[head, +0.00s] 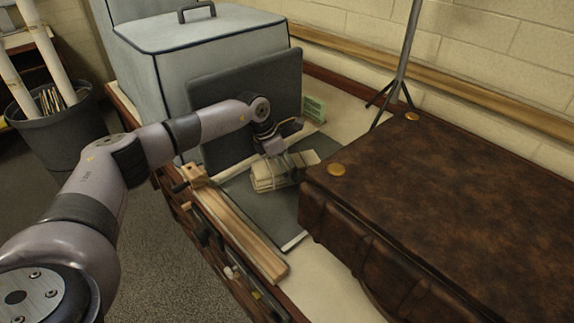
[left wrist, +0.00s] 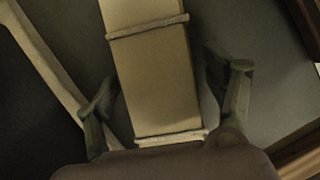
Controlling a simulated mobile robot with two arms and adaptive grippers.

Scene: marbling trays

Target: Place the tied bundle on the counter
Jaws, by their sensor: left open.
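The tied bundle (head: 272,178) is a pale block with string bands round it. It lies on a dark grey mat (head: 276,212) on the counter (head: 335,285), left of the brown case. In the left wrist view the bundle (left wrist: 155,80) shows two bands across it and lies between the fingers. My left gripper (head: 281,163) is at the bundle from above. In the left wrist view its fingers (left wrist: 165,95) stand apart on either side of the bundle, with gaps visible. My right gripper is not in view.
A large brown leather case (head: 450,180) fills the right side. A grey-blue box (head: 205,45) and a dark upright panel (head: 250,85) stand behind. Wooden strips (head: 240,225) lie along the counter's front edge. A stand (head: 402,70) rises behind the case.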

